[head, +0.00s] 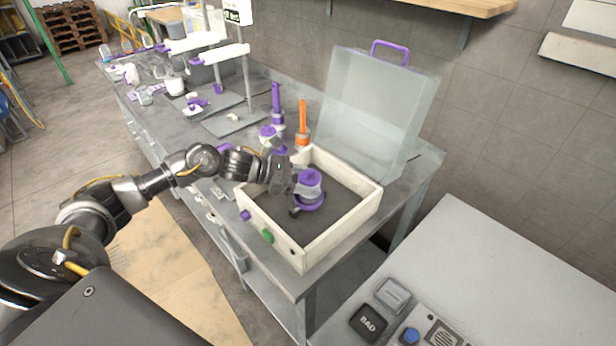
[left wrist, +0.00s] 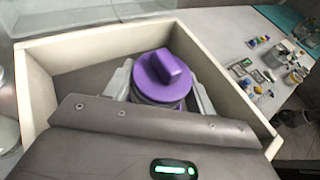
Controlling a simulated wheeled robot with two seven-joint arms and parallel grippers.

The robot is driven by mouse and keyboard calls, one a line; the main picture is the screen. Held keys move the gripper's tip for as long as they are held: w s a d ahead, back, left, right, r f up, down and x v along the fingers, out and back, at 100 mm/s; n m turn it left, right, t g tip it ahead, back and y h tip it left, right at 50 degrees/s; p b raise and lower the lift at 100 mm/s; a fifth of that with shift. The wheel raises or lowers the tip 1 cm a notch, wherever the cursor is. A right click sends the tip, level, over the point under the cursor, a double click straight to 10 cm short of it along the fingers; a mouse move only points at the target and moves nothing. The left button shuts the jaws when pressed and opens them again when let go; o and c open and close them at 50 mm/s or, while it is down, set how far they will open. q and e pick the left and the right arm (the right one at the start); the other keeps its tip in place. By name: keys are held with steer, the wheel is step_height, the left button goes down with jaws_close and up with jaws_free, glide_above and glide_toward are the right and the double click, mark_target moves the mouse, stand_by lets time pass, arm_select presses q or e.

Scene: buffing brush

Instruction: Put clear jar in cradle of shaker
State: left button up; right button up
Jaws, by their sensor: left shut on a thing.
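The clear jar shows mainly as its purple knobbed lid (head: 309,178), and the lid fills the middle of the left wrist view (left wrist: 165,75). My left gripper (head: 295,190) is shut on the jar, with a finger on each side below the lid. The shaker is a cream open-topped box (head: 330,243) with a dark grey floor. The purple cradle (head: 312,205) shows around the jar's lower part, inside the box. The jar looks upright; I cannot tell whether its base rests fully in the cradle. My right gripper is not in view.
The shaker's clear cover (head: 365,110) stands open behind the box. A green button (head: 267,236) and purple knob (head: 245,215) are on its front. Purple and orange-handled brushes (head: 303,125) stand behind it. Stands and glassware crowd the bench to the left.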

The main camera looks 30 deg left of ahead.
arm_select(q)
steer(key=shift+f, duration=0.3)
steer(key=o, duration=1.4)
steer(key=shift+s+a, duration=0.1)
steer(key=shift+a, duration=0.05)
steer(key=shift+s+a+b, duration=0.1)
steer(key=shift+a+b, duration=0.2)
steer(key=shift+b, duration=0.05)
steer(key=b+v, duration=0.4)
steer(key=v, duration=0.7)
steer(key=shift+s+r, duration=0.1)
steer(key=shift+r, duration=0.15)
steer(key=shift+r, duration=0.1)
